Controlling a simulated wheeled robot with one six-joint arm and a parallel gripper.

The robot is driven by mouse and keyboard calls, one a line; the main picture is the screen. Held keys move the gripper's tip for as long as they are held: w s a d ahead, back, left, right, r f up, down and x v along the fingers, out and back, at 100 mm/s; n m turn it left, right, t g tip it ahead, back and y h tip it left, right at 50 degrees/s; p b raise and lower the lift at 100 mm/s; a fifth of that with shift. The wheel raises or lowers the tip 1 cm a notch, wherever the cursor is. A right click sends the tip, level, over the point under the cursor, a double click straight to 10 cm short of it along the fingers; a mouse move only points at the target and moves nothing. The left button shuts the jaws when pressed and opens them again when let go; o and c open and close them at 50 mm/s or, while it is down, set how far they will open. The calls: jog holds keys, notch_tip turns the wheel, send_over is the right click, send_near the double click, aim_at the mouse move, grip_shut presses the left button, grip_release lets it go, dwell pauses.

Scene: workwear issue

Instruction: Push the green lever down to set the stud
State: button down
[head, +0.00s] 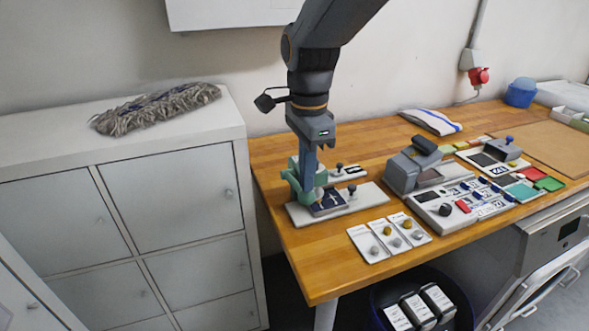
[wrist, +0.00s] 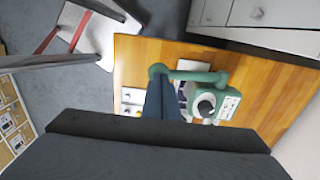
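A green press (head: 297,178) stands on a pale base plate (head: 363,202) at the table's left end. Its green lever (wrist: 190,75) runs across the wrist view to a round end, which also shows in the head view (head: 321,178). A dark blue piece with a light mark (head: 330,203) lies on the base below. My gripper (head: 309,172) points down with its fingers together and nothing seen between them. Its fingertips are close to the lever's round end; I cannot tell whether they touch. In the wrist view the fingers (wrist: 165,100) hide part of the press.
White cards with small studs (head: 388,240) lie at the front edge. A grey device and a tray of small parts (head: 445,200) stand to the right. A grey cabinet (head: 150,200) with a mop head (head: 155,108) is at left. A dark bin (head: 425,305) stands below.

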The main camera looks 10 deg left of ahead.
jog(key=shift+s+d+f+b, duration=0.15)
jog(key=shift+f+b, duration=0.15)
jog(key=shift+f, duration=0.8)
dwell(0.3)
notch_tip(320, 180, up, 13)
jog(key=p, duration=0.9)
dwell(0.9)
dwell(0.3)
jog(key=s+d+f+n+b, duration=0.2)
jog(key=d+f+n+b, duration=0.1)
jog(key=d+f, duration=0.4)
jog(key=s+d+f+n+t+b, duration=0.1)
jog(key=s+d+f+n+b, duration=0.2)
jog(key=d+f, duration=0.5)
jog(key=s+d+f+n+b, duration=0.2)
jog(key=d+f+n+b, duration=0.3)
jog(key=d, duration=0.7)
notch_tip(320, 180, down, 3)
jog(key=shift+s+r+n, duration=0.15)
jog(key=shift+s+n, duration=0.05)
jog(key=shift+n, duration=0.1)
